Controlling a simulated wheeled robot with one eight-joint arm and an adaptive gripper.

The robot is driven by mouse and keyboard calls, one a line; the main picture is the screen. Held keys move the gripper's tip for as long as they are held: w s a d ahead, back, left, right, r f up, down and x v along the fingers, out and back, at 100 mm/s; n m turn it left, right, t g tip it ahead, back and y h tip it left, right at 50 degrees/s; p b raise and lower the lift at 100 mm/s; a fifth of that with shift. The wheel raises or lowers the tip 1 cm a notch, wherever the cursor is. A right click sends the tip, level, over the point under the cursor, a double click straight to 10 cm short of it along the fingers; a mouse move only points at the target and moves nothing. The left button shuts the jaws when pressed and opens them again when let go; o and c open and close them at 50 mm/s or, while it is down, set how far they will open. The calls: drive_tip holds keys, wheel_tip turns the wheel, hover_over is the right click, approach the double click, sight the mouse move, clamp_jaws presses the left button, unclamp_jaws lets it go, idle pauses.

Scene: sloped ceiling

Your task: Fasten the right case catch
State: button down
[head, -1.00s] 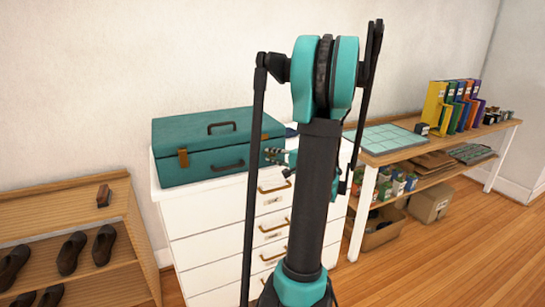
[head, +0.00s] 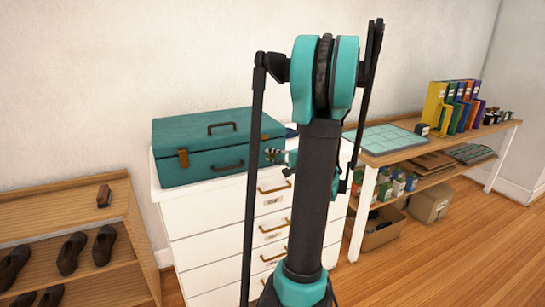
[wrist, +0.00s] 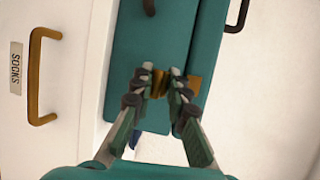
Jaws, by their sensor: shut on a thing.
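The teal case (head: 205,148) stands closed on the white chest of drawers, and its front also shows in the wrist view (wrist: 131,40). The right case catch is brown; its upper part shows on the case in the head view (head: 265,137). In the wrist view my gripper (wrist: 160,83) is shut on the catch, and brown parts of the catch (wrist: 194,85) show between and to the right of the fingertips. The fingers hide much of it, so I cannot tell whether it is latched.
The white chest (head: 215,215) has drawers with brass handles, one handle close by in the wrist view (wrist: 36,75). A shoe rack (head: 70,235) stands at left. A wooden shelf table (head: 440,150) with binders stands at right. My arm blocks the middle of the head view.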

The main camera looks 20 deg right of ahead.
drive_tip(key=shift+r+g, duration=0.1)
drive_tip(key=shift+g, duration=0.2)
drive_tip(key=shift+w+r+m+g+h, duration=0.15)
drive_tip(key=shift+r+m+g, duration=0.05)
drive_tip(key=shift+r+g, duration=0.25)
drive_tip(key=shift+w+r+m+g+h, duration=0.1)
drive_tip(key=shift+r+m+g+h, duration=0.15)
drive_tip(key=shift+g, duration=0.3)
drive_tip(key=g, duration=0.1)
drive_tip(key=w+r+g, duration=0.1)
drive_tip(key=shift+r+m+g, duration=0.25)
drive_tip(key=shift+r+g, duration=0.05)
drive_tip(key=g, duration=0.1)
drive_tip(key=w+r+g, duration=0.1)
drive_tip(key=shift+w+m+g+h, duration=0.25)
drive_tip(key=shift+m+g+h, duration=0.15)
drive_tip(key=shift+w+r+g, duration=0.35)
drive_tip(key=shift+w+g, duration=0.15)
drive_tip(key=shift+g, duration=0.5)
drive_tip(key=c, duration=1.6)
unclamp_jaws()
